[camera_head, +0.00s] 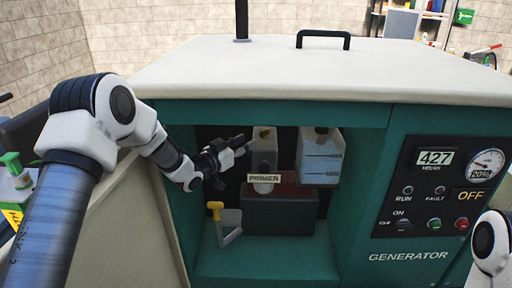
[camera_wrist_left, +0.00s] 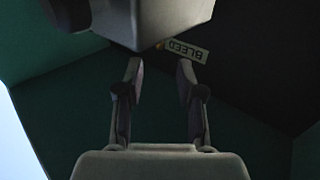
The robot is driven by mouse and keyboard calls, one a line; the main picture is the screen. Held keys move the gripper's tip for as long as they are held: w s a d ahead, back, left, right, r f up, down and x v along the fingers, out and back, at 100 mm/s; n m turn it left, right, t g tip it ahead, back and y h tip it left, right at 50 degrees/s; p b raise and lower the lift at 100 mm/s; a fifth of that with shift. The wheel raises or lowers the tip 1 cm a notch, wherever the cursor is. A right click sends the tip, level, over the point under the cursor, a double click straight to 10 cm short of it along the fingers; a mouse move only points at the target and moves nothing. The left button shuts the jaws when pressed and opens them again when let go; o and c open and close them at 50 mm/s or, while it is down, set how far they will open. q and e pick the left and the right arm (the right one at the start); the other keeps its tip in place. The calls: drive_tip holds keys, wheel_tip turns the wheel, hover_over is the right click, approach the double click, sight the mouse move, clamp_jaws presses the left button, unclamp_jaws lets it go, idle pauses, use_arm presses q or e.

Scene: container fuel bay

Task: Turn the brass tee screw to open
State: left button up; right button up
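The brass tee screw (camera_head: 264,132) shows as a small brass piece at the top of the grey housing (camera_head: 264,155) inside the generator bay. In the left wrist view, a small brass bit (camera_wrist_left: 160,45) shows beside the BLEED label (camera_wrist_left: 188,50), mostly hidden by the grey housing. My left gripper (camera_head: 242,145) is just left of the housing, a little below the screw's height. The left wrist view shows its two fingers (camera_wrist_left: 159,75) apart with nothing between them. No contact with the screw shows. My right gripper is out of view.
A PRIMER label (camera_head: 264,178) is below the housing. A translucent tank (camera_head: 321,157) stands to its right. A yellow-handled lever (camera_head: 215,207) is at the lower left of the bay. The control panel (camera_head: 436,188) reads OFF. The generator's top (camera_head: 260,70) overhangs the bay.

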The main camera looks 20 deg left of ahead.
sight(260, 133)
use_arm(q)
drive_tip(key=p+x, duration=0.1)
drive_tip(key=x, duration=0.6)
drive_tip(key=shift+r+p, duration=0.15)
drive_tip(key=shift+p, duration=0.15)
drive_tip(key=shift+w+d, duration=0.15)
drive_tip(key=shift+w, duration=0.2)
clamp_jaws()
